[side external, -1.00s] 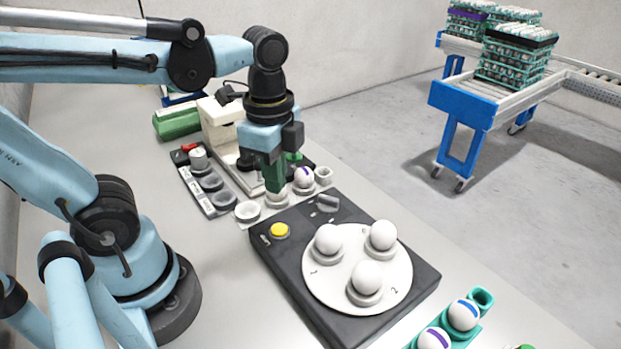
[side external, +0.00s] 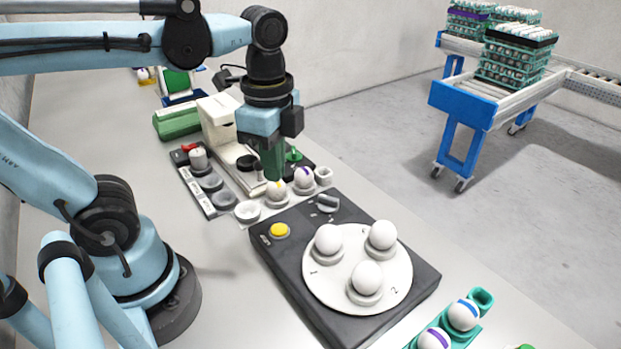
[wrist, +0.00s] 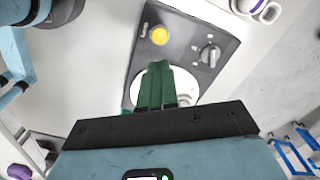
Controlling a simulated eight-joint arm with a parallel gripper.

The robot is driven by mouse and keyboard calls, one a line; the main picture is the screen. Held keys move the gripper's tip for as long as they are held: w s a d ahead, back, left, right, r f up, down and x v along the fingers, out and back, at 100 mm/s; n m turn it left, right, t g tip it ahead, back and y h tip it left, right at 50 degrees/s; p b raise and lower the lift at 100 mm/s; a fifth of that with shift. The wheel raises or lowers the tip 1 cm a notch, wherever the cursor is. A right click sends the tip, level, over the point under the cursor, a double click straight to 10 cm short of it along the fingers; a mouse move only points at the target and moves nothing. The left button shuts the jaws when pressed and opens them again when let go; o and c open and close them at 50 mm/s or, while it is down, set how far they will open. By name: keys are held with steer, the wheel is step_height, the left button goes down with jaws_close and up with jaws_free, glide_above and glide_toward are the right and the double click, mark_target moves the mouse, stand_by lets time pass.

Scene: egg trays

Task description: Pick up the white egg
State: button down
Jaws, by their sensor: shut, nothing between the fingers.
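Three plain white eggs sit upright on the round white plate (side external: 327,290) of a dark box: a left one (side external: 327,238), a right one (side external: 382,234) and a front one (side external: 367,274). My gripper (side external: 272,177) has green fingers, shut and empty. It is behind the plate, just above a white egg with a yellow mark (side external: 278,191) in a small cup. In the wrist view the fingers (wrist: 160,66) are together and hide much of the plate (wrist: 133,88).
A purple-banded egg (side external: 304,177) stands in a cup beside the yellow-marked one. An empty cup (side external: 247,211) is to the left. The box carries a yellow button (side external: 280,230) and a knob (side external: 328,202). A green tray (side external: 470,323) with banded eggs lies at front right.

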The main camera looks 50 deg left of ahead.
stand_by(0.4)
steer(key=shift+c, duration=2.3)
jaws_free()
steer(key=m+h, duration=0.2)
steer(key=m, duration=1.7)
glide_toward(384, 223)
steer(key=f, duration=0.5)
steer(key=shift+d+f, duration=0.2)
steer(key=shift+f, duration=0.05)
steer(key=shift+d+f, duration=0.25)
steer(key=shift+f, duration=0.6)
steer(key=shift+d+f, duration=0.25)
steer(key=shift+f, duration=0.6)
steer(key=shift+d+f, duration=0.2)
steer(key=shift+f, duration=0.65)
